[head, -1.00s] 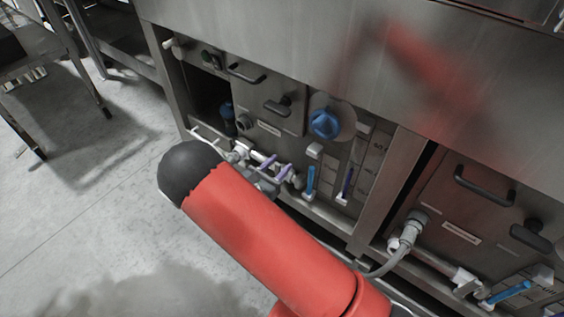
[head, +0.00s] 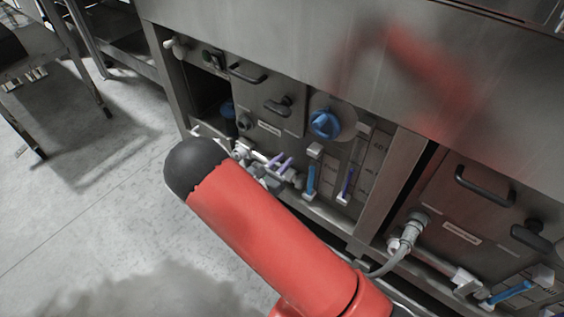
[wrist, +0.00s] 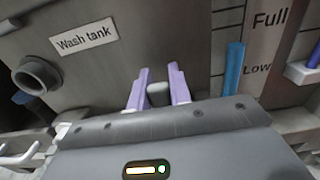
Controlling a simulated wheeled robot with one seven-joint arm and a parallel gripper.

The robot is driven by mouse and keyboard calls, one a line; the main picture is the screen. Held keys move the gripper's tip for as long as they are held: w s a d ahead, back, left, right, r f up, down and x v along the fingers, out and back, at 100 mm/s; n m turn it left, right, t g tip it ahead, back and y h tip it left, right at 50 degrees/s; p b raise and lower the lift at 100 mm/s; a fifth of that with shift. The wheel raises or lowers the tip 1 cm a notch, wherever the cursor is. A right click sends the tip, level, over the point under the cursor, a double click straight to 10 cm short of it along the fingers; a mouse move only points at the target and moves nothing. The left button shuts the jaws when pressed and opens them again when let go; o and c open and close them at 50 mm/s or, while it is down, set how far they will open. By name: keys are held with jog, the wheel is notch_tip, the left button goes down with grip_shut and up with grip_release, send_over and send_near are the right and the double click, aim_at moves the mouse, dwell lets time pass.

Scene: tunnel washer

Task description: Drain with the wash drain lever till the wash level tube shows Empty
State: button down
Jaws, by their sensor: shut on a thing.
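My gripper (wrist: 158,88) has two pale purple fingers, shut on a grey knob-like end between them, which looks like the wash drain lever (wrist: 158,94). The rest of the lever is hidden behind my gripper body. The fingers also show low in front of the wash tank in the head view (head: 280,163). The wash level tube (wrist: 233,68) holds a blue column right of the fingers. Its top appears a little above the "Low" mark and below "Full". The tube also shows in the head view (head: 311,180). Its lower end is hidden in the wrist view.
The "Wash tank" label (wrist: 84,40) and a pipe stub (wrist: 37,75) are left of the fingers. A second tube (head: 347,182) stands right of the blue one. A blue knob (head: 325,124) is above. A grey hose (head: 405,240) is at right. Open floor lies left.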

jog(key=shift+w+a+n+p, duration=0.5)
jog(key=shift+a+n, duration=0.1)
jog(key=shift+n, duration=0.5)
jog(key=n, duration=0.1)
jog(key=w+a+n, duration=0.1)
jog(key=shift+a+f+n+p, duration=0.2)
jog(key=shift+f+n+p, duration=0.1)
jog(key=shift+p, duration=0.05)
jog(key=shift+w+a+f+n, duration=0.25)
jog(key=shift+a+n, duration=0.1)
jog(key=shift+n, duration=0.25)
jog(key=shift+w+a+f+n, duration=0.25)
jog(key=shift+a+n, duration=0.05)
jog(key=shift+n, duration=0.3)
jog(key=shift+w+a+f+n, duration=0.25)
jog(key=shift+a+f+n, duration=0.15)
jog(key=shift+n, duration=0.45)
jog(key=shift+w+a+f+n, duration=0.25)
jog(key=shift+f+n, duration=0.2)
jog(key=shift+n, duration=0.4)
jog(key=c, duration=1.3)
grip_release()
